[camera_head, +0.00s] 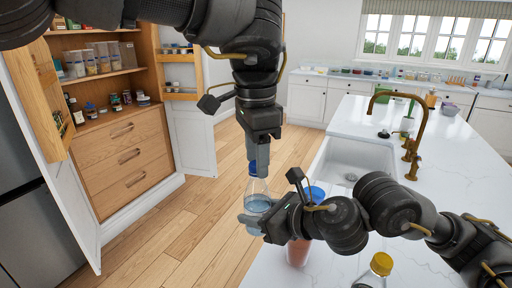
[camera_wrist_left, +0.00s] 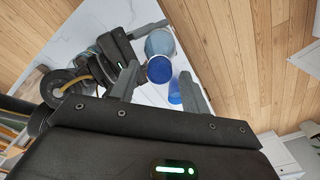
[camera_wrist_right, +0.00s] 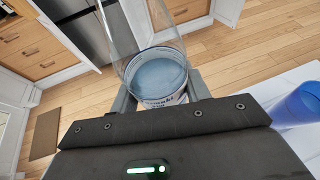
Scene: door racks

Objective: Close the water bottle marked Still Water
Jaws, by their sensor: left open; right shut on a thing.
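A clear bottle (camera_head: 257,203) with bluish water is held upright by my right gripper (camera_head: 250,222), which is shut around its lower body. In the right wrist view the bottle (camera_wrist_right: 158,75) stands between the fingers, and its label is only partly visible and not readable as Still Water. A blue cap (camera_head: 252,169) is at the bottle's top, just under my left gripper (camera_head: 262,140). In the left wrist view the blue cap (camera_wrist_left: 159,69) lies between the open left fingers. I cannot tell whether the cap is fully seated.
A sink (camera_head: 350,165) and brass faucet (camera_head: 412,130) lie beyond. Open wooden floor (camera_head: 180,235) is left of the bottle.

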